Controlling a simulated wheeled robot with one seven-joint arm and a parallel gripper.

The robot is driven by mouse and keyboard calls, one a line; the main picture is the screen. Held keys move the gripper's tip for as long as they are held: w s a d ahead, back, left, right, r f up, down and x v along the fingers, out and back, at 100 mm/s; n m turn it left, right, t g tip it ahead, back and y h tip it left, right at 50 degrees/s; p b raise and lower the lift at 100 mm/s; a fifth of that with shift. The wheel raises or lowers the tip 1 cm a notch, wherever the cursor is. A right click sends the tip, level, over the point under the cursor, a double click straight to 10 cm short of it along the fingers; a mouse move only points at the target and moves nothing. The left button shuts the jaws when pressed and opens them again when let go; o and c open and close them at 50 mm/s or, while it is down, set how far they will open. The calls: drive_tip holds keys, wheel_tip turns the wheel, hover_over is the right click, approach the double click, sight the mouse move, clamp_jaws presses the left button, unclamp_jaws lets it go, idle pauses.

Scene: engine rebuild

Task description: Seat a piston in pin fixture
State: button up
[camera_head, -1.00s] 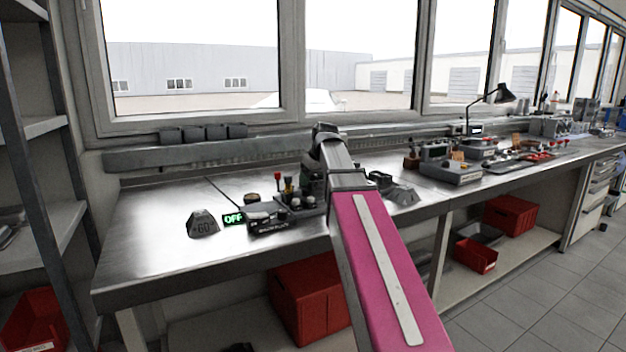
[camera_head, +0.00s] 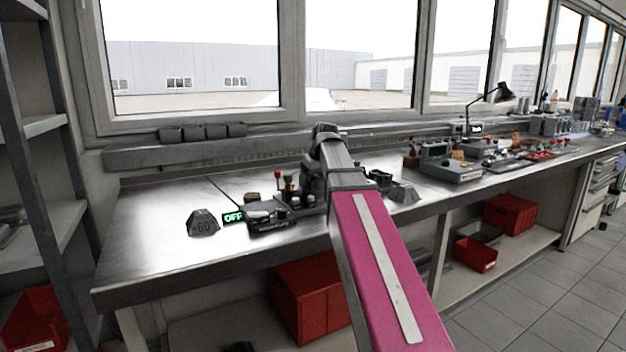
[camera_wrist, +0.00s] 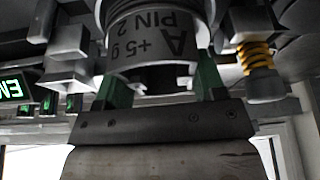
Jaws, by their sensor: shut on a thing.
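The piston (camera_wrist: 150,35) fills the upper middle of the wrist view. In the head view my arm hides the gripper and piston. A grey fixture device (camera_head: 268,217) with small posts and a red-knobbed lever stands on the bench left of my arm; I cannot tell which part is the pin fixture.
Another angled block (camera_head: 405,194) is right of my arm. In the wrist view a yellow spring (camera_wrist: 256,56) is close right of the piston. The left bench (camera_head: 150,240) is clear.

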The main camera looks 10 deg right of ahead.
drive_tip(key=shift+f, duration=0.7)
idle(0.6)
drive_tip(key=o, duration=1.5)
drive_tip(key=shift+r, duration=3.1)
